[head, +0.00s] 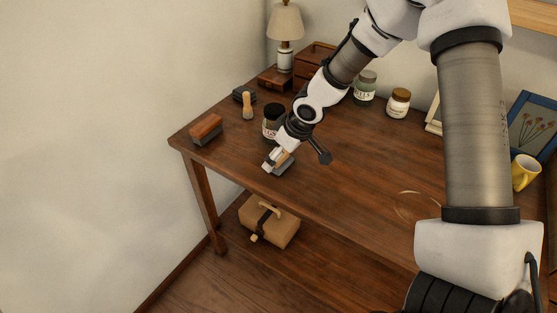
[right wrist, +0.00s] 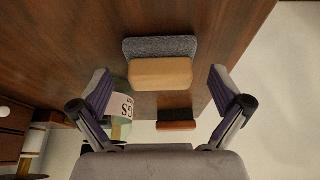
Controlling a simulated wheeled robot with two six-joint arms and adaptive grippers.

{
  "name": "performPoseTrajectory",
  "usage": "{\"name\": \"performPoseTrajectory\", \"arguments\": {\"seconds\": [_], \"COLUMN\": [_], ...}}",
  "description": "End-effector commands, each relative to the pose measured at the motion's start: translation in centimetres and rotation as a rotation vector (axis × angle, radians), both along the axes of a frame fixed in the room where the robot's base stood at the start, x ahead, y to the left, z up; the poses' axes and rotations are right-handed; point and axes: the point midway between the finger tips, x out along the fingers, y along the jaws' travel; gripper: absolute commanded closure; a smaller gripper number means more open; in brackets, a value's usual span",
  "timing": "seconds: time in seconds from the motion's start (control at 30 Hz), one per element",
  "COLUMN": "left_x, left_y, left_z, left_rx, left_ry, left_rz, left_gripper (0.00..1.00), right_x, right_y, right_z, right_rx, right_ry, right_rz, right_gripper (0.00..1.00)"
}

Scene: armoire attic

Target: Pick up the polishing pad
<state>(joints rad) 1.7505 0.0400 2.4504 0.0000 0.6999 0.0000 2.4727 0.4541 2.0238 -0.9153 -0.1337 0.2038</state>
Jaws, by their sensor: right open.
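The polishing pad (right wrist: 160,47), a grey felt block with a pale wooden grip on top, lies on the wooden table near its front edge. In the head view the pad (head: 284,168) is partly covered by my right gripper (head: 277,157). In the right wrist view my right gripper (right wrist: 160,76) is open, with one finger on each side of the wooden grip and a gap on both sides. Whether the fingertips are down at grip height is hard to tell. My left gripper is out of view.
A brush (head: 206,128) lies at the table's left corner. A dark jar (head: 271,121) stands close behind my right wrist. A small wooden-handled tool (head: 247,106), a dark block (head: 243,94), a lamp (head: 285,60) and jars (head: 398,103) stand farther back.

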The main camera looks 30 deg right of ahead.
Motion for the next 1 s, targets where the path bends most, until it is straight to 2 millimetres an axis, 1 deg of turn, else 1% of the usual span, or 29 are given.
{"name": "performPoseTrajectory", "arguments": {"seconds": [0.03, 0.1, 0.27, 0.37, 0.4, 0.43, 0.47, 0.8, 0.93, 1.0], "left_x": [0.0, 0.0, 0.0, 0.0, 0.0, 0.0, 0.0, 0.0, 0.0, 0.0], "left_y": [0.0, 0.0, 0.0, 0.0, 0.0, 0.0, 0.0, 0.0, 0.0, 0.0], "left_z": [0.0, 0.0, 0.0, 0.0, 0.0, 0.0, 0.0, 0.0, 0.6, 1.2], "left_rx": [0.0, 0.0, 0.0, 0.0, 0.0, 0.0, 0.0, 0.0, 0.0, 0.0], "left_ry": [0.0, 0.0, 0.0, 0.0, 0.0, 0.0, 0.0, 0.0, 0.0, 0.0], "left_rz": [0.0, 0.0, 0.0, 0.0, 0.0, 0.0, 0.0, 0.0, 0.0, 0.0], "left_gripper": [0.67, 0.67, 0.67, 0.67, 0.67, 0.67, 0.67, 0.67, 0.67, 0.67], "right_x": [0.2, 0.4, 0.4, 0.3, 0.3, 0.3, 0.3, 0.3, 0.4, 0.4], "right_y": [0.1, 0.1, 0.2, 0.2, 0.2, 0.2, 0.2, 0.2, 0.2, 0.3], "right_z": [-0.6, -0.9, -0.9, -0.9, -0.9, -0.9, -0.9, -0.9, -0.3, 0.2], "right_rx": [-0.001, 0.001, 0.001, 0.001, 0.001, 0.001, 0.001, 0.001, 0.001, 0.001], "right_ry": [0.002, -0.001, -0.001, -0.001, -0.001, -0.001, -0.001, 0.0, 0.0, 0.0], "right_rz": [0.001, 0.0, 0.0, 0.0, 0.0, 0.0, 0.0, -0.001, -0.001, -0.001], "right_gripper": [0.0, 0.0, 0.0, 0.32, 0.46, 0.57, 0.62, 0.62, 0.62, 0.62]}}
